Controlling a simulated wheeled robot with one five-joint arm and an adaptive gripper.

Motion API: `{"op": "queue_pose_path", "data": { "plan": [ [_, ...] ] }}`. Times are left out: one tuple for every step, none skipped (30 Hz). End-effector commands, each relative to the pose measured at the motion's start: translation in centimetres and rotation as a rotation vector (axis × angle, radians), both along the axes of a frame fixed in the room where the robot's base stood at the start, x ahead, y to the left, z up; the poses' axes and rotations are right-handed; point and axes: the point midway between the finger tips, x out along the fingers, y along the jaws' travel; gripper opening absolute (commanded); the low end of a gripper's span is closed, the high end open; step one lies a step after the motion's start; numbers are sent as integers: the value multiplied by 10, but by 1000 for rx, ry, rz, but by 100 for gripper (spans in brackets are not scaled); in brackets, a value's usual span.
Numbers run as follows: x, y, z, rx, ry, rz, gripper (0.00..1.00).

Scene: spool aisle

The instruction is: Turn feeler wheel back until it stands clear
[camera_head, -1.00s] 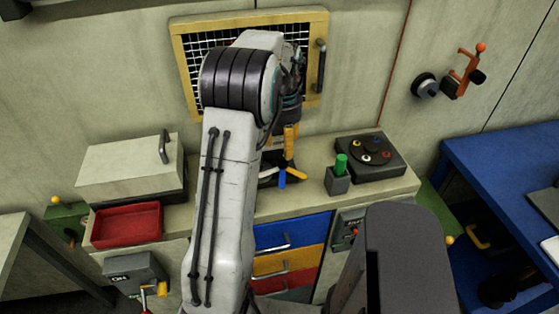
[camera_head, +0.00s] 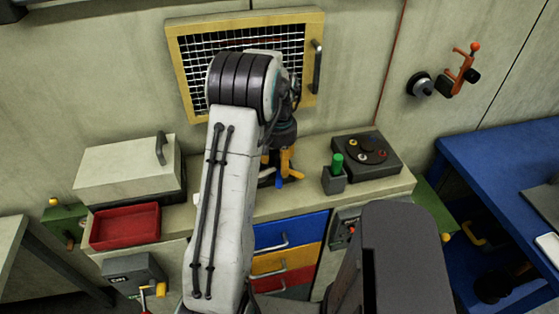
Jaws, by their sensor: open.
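The feeler wheel appears to be the small wheel with coloured arms on a dark base on the cabinet top; its blue arm (camera_head: 280,181) and an orange arm (camera_head: 296,173) show. My arm and gripper hide most of the rest, so its exact turn cannot be told. My gripper (camera_head: 286,165) has orange fingers, points down, and is open right over the wheel. I cannot tell whether the fingers touch an arm of the wheel.
A grey block with a green peg (camera_head: 338,163) and a dark box with coloured knobs (camera_head: 366,155) stand to the right. A red tray (camera_head: 125,227) and a pale lidded box (camera_head: 128,168) stand left. A yellow-framed mesh panel (camera_head: 315,75) is behind.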

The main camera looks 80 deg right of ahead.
Motion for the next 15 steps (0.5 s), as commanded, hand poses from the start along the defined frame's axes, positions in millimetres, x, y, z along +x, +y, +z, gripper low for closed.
{"op": "queue_pose_path", "data": {
  "plan": [
    [0,0,0,0,0,0,57],
    [0,0,0,0,0,0,54],
    [0,0,0,0,0,0,51],
    [0,0,0,0,0,0,48],
    [0,0,0,0,0,0,45],
    [0,0,0,0,0,0,42],
    [0,0,0,0,0,0,39],
    [0,0,0,-1,0,0,36],
    [0,0,0,-1,0,0,33],
    [0,0,0,-1,0,0,30],
    [0,0,0,-1,0,0,27],
    [0,0,0,0,0,0,24],
    [0,0,0,0,0,0,21],
    [0,0,0,0,0,0,18],
    [0,0,0,0,0,0,15]
  ]
}}
